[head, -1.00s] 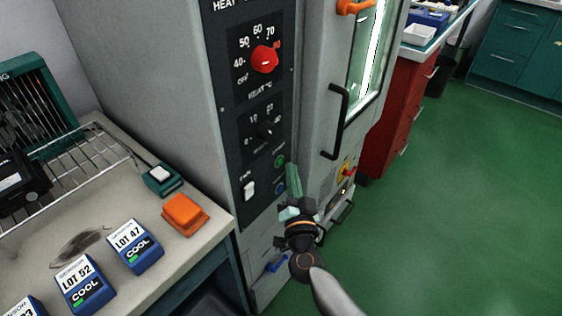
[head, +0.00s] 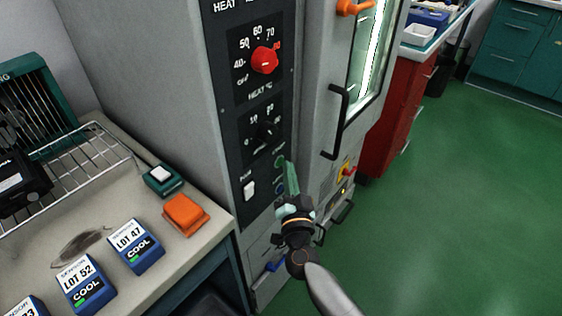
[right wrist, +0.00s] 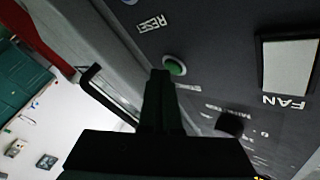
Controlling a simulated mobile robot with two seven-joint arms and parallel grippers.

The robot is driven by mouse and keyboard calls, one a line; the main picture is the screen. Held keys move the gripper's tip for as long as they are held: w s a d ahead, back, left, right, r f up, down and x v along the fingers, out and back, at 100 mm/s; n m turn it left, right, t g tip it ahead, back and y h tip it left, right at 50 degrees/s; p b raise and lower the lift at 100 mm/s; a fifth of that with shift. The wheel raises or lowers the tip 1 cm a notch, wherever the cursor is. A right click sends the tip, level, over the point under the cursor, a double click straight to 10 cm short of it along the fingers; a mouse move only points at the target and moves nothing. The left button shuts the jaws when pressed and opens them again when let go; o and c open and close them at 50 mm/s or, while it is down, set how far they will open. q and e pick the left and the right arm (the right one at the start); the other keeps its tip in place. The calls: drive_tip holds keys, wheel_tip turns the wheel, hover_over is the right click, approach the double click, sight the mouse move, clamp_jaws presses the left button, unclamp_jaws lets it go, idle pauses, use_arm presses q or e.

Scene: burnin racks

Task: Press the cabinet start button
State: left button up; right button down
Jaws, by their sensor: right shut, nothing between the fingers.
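The cabinet's dark control panel (head: 258,110) stands at the centre of the head view. A round green button (head: 280,162) sits low on its right side, with a blue button (head: 280,188) below it. My right gripper (head: 289,165) is shut and empty, its fingertips pointing up beside the green button. In the right wrist view the shut fingertips (right wrist: 159,74) appear right next to the green button (right wrist: 174,65) and overlap its edge. I cannot tell whether they touch. My left gripper is not in view.
The white fan switch (head: 250,190), a black dial (head: 266,130) and a red heat knob (head: 265,60) share the panel. The black door handle (head: 335,122) juts out to the right. A bench (head: 218,228) with blue lot boxes stands left. Green floor is open at right.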

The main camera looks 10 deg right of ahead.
drive_tip(key=shift+w+a+r, duration=0.2)
drive_tip(key=shift+w+a, duration=0.15)
drive_tip(key=shift+a, duration=0.15)
idle(0.3)
drive_tip(key=shift+s, duration=0.1)
drive_tip(key=shift+s+d+p, duration=0.15)
drive_tip(key=shift+s+p, duration=0.25)
drive_tip(key=shift+p, duration=0.05)
drive_tip(key=shift+s+d+f, duration=0.1)
drive_tip(key=shift+s+f, duration=0.05)
drive_tip(key=shift+s, duration=0.3)
drive_tip(key=s+d+p, duration=0.2)
drive_tip(key=s+d, duration=0.1)
drive_tip(key=shift+s+d, duration=0.25)
drive_tip(key=shift+s, duration=0.15)
idle(0.6)
